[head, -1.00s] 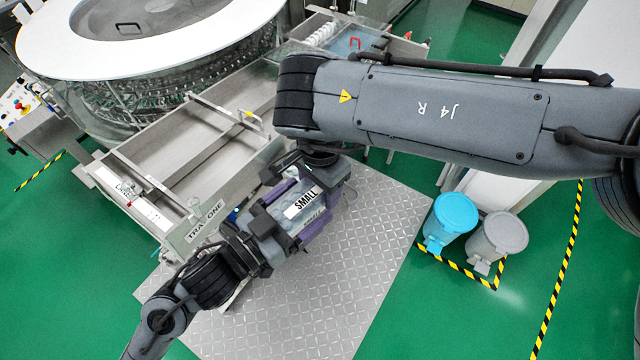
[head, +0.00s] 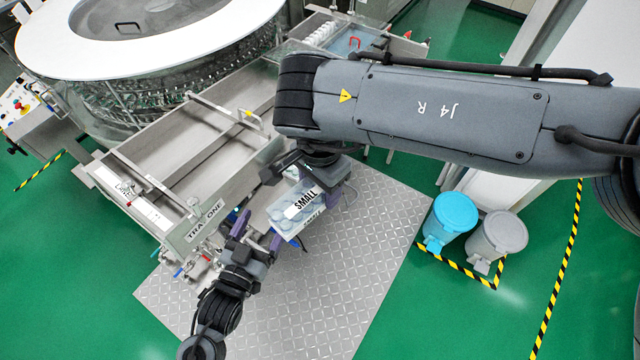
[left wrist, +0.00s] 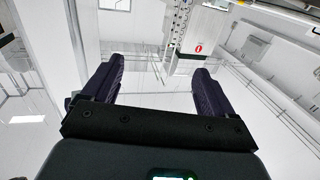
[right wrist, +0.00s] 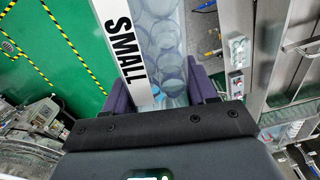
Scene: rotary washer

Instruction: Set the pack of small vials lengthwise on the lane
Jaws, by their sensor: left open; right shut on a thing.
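The pack of small vials (head: 298,210) is a clear block of round vials with a white SMALL label. It is held in the air above the ribbed metal floor plate, in front of the machine. My right gripper (head: 318,183) is shut on its far right end. The pack (right wrist: 162,45) stands between the fingers in the right wrist view. My left gripper (head: 255,230) is open and empty, just left of the pack and apart from it. The left wrist view shows only room background between its fingers (left wrist: 155,85). The steel lane (head: 190,140) lies behind, along the machine's front.
A white ring-topped washer (head: 75,45) is behind the lane. A blue bin (head: 452,215) and a grey bin (head: 498,235) stand at the right. My right arm covers part of the lane's right end.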

